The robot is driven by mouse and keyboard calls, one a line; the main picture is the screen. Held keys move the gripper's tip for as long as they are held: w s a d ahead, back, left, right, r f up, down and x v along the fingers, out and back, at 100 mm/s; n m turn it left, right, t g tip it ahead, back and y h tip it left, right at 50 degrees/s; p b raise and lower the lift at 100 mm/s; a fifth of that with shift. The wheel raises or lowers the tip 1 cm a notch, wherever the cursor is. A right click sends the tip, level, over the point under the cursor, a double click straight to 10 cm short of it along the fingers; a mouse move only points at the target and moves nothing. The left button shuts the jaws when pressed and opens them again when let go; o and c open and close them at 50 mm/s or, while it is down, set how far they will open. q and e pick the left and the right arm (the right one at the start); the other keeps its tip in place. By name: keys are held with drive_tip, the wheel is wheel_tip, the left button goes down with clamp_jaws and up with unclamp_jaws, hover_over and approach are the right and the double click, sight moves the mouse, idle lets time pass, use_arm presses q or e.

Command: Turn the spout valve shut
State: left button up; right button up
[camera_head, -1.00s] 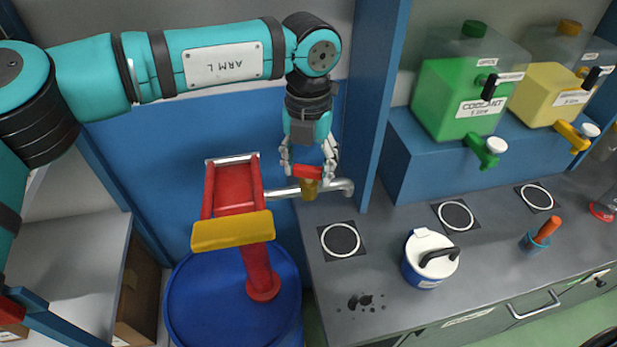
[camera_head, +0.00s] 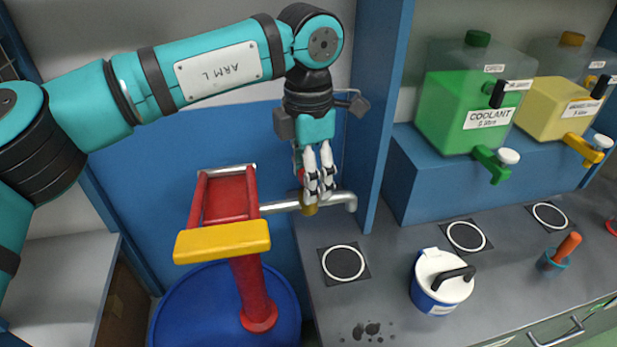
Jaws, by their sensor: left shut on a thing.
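The spout (camera_head: 279,206) is a silver pipe running right from the red hand pump (camera_head: 228,200), with a down-bent end over the grey counter. The brass valve body (camera_head: 310,210) sits on the pipe. My left gripper (camera_head: 318,192) points down over the valve, shut on its red handle (camera_head: 300,174). Most of the handle is hidden behind the pale fingers; only a sliver of red shows. How far the handle is turned cannot be told. No liquid shows falling from the spout end (camera_head: 352,205). My right gripper is not in view.
The pump, with its yellow bar (camera_head: 222,242), stands on a blue drum (camera_head: 190,310). A blue post (camera_head: 385,130) rises close to the right of the gripper. A blue-and-white can (camera_head: 440,283) and coolant tank (camera_head: 465,110) stand to the right. The ringed pad (camera_head: 343,263) is empty.

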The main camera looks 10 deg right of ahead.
use_arm(q)
drive_tip(key=shift+m, duration=1.1)
drive_tip(key=o, duration=1.2)
drive_tip(key=shift+r, duration=0.15)
wheel_tip(320, 180, up, 12)
drive_tip(key=shift+f, duration=0.1)
